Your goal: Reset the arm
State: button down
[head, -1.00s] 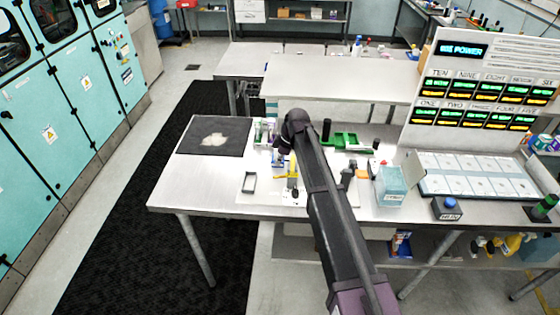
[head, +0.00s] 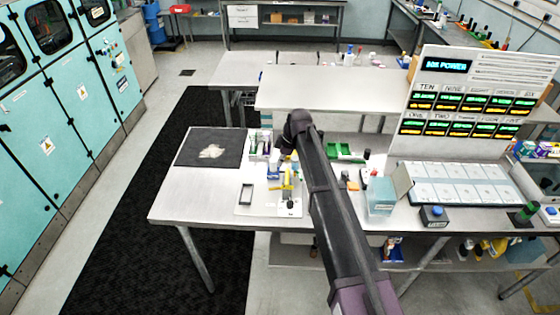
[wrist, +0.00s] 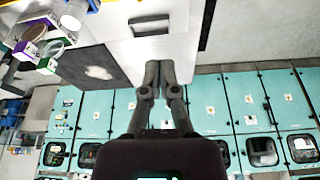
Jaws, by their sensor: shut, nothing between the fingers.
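My dark arm (head: 325,190) reaches from the bottom right of the head view over the workbench (head: 185,202) and bends down at a rounded joint. The gripper's fingertips are hard to make out there. In the wrist view my gripper (wrist: 165,66) shows its two dark fingers close together at the tips, with nothing between them. They appear against the pale bench top and the teal cabinets, apart from any object.
A black mat (head: 210,148) lies on the bench's left. A small dark tray (head: 246,194), a yellow tool, a green tray (head: 345,151) and a clear bluish box (head: 380,195) surround the arm. A display panel (head: 456,105) stands right, with a blue-button box (head: 434,217) before it.

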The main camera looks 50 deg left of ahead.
dwell(0.8)
jog(key=w+d+f+m+t+b, duration=0.15)
jog(key=w+d+m, duration=0.3)
jog(key=d, duration=0.85)
jog(key=w+d+f+m+h+b, duration=0.1)
jog(key=w+d+f+m+b, duration=0.4)
jog(key=d, duration=0.8)
jog(key=w+d+m+t, duration=0.1)
jog(key=w+d+m, duration=0.35)
jog(key=d, duration=0.85)
jog(key=s+d+f+m+b, duration=0.2)
jog(key=d+m, duration=0.2)
jog(key=d, duration=0.8)
jog(key=s+d+f+m+h+b, duration=0.1)
jog(key=s+d+f+m+b, duration=0.1)
jog(key=d, duration=0.9)
jog(key=s+d+f+m+b, duration=0.2)
jog(key=d+m, duration=0.4)
jog(key=d, duration=0.6)
jog(key=shift+s+d+f+h, duration=0.35)
jog(key=shift+s+f+h, duration=0.05)
jog(key=shift+s, duration=0.3)
jog(key=shift+a, duration=0.1)
